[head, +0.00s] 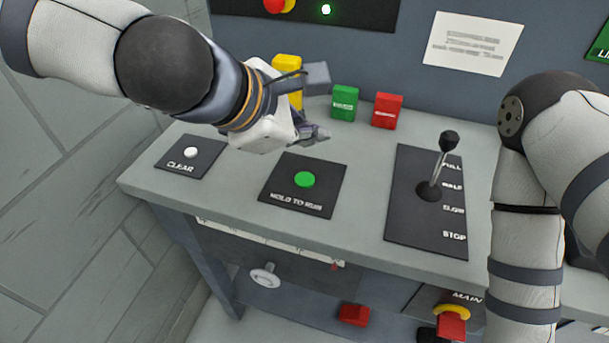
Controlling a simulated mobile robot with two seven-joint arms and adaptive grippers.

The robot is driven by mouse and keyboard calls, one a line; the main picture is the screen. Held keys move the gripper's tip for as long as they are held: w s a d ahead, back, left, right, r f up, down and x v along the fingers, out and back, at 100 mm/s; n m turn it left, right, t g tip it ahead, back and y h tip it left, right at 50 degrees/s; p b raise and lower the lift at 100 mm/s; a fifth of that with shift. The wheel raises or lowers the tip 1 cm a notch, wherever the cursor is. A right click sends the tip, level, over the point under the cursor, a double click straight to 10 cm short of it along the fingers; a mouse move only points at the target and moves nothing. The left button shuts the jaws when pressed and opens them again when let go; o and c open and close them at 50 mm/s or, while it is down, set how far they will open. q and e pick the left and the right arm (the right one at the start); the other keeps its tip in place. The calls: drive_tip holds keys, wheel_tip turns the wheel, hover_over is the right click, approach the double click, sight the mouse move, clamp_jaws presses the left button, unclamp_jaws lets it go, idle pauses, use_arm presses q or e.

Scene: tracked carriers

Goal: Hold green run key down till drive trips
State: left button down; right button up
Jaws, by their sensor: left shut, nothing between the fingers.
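The green run key (305,180) is a round button on a black plate (288,199) marked "HOLD TO RUN", on the grey console top. My left gripper (318,135) is shut and empty. In the picture its fingertips lie just above the green key, apart from it; nothing is pressing the key. A small lit green lamp (326,9) shows on the dark panel at the top. My right arm stands at the right, and its gripper is not in view.
A white CLEAR button (190,152) is at the left. A black-knobbed lever (439,165) stands at the right. Yellow (288,82), green (345,103) and red (387,111) blocks stand at the back. A red and yellow MAIN switch (452,322) is below the console edge.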

sight(307, 181)
use_arm(q)
wheel_tip(307, 181, down, 6)
drive_tip(key=shift+r+b, duration=0.15)
drive_tip(key=shift+b, duration=0.65)
use_arm(e)
drive_tip(key=shift+s+f+g, duration=0.5)
drive_tip(key=shift+s+f, duration=0.6)
drive_tip(key=shift+s, duration=0.1)
use_arm(q)
drive_tip(key=shift+f, duration=0.4)
drive_tip(key=shift+f, duration=0.55)
use_arm(e)
drive_tip(key=shift+f, duration=0.1)
use_arm(q)
drive_tip(key=shift+r, duration=0.1)
idle(3.2)
drive_tip(key=shift+r+p, duration=0.6)
drive_tip(key=shift+r, duration=0.35)
drive_tip(key=shift+f, duration=0.1)
use_arm(e)
drive_tip(key=shift+w+r+t, duration=0.3)
drive_tip(key=shift+w+r, duration=0.55)
